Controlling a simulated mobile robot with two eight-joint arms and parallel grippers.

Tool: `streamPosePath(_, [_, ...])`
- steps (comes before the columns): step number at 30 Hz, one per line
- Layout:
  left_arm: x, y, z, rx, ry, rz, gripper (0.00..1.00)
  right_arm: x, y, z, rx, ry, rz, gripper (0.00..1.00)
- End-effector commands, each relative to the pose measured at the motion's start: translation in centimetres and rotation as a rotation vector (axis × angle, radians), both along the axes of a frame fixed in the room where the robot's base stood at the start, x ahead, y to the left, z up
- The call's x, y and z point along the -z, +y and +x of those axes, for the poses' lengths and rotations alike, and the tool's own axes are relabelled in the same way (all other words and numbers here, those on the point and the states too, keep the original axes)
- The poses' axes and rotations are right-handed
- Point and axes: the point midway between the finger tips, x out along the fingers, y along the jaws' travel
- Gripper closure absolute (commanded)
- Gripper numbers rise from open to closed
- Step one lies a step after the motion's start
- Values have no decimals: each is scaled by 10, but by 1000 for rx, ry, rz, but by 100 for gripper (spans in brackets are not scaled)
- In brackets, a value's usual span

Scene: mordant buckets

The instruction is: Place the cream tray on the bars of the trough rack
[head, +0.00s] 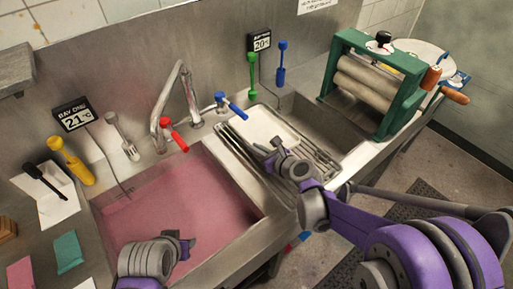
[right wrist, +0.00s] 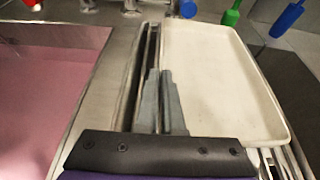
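The cream tray (head: 266,124) is a shallow pale tray over the trough rack (head: 235,150), at the middle of the head view. In the right wrist view the tray (right wrist: 222,75) fills the right half, roughly level, with rack bars beside and below it. I cannot tell whether it touches the bars. My right gripper (head: 274,146) is at the tray's near left edge; in the wrist view its fingers (right wrist: 160,75) are close together with the tray's left rim between them. My left gripper (head: 187,243) is above the pink bath, apart from the tray; its finger opening is unclear.
The pink bath (head: 180,205) lies left of the rack. Red (head: 175,136) and blue (head: 231,106) tap handles stand behind. A green-framed roller press (head: 370,85) stands to the right. Green and blue tools hang on the back wall.

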Motion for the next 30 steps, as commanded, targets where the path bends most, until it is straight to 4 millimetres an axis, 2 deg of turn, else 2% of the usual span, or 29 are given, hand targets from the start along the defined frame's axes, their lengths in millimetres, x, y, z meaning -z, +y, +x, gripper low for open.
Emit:
streamPosePath(9, [4, 0, -1, 0, 2, 0, 61, 4, 0, -1, 0, 1, -1, 100])
streamPosePath(15, [3, 0, -1, 0, 2, 0, 61, 3, 0, -1, 0, 0, 0, 66])
streamPosePath(26, [-1, 0, 0, 0, -1, 0, 61, -2, 0, -1, 0, 0, 0, 66])
streamPosePath(30, [0, 0, 0, 0, 0, 0, 61, -8, -11, -16, 1, 1, -1, 66])
